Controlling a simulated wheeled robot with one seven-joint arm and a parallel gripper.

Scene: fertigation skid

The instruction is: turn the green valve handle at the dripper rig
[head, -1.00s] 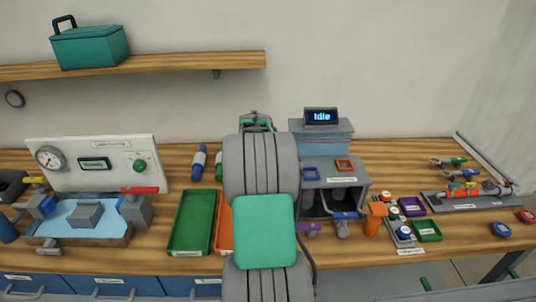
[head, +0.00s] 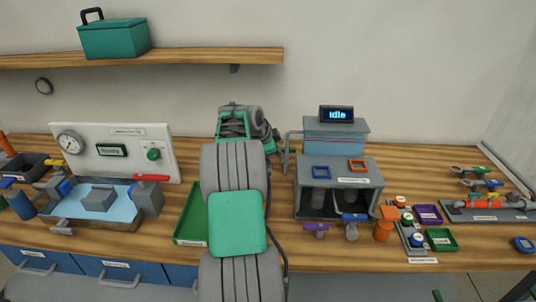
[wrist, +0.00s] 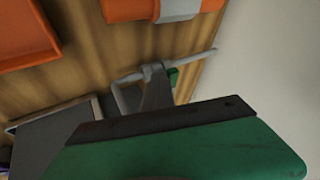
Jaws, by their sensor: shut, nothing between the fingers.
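A small green piece (wrist: 173,76), possibly the green valve handle, shows in the wrist view beside a grey bracket and a thin grey pipe (wrist: 190,58). My gripper (head: 270,134) is shut and empty, close to the left of that pipe in the head view. In the wrist view its green body with a dark edge fills the bottom and hides what lies below. I cannot tell any contact.
A green tray (head: 190,218) lies partly behind my arm. An orange tray (wrist: 25,32) shows in the wrist view. Blue (head: 355,217) and purple (head: 316,227) handles stand before the box. A white panel (head: 120,165) and basin are at left. A shelf (head: 180,57) runs above.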

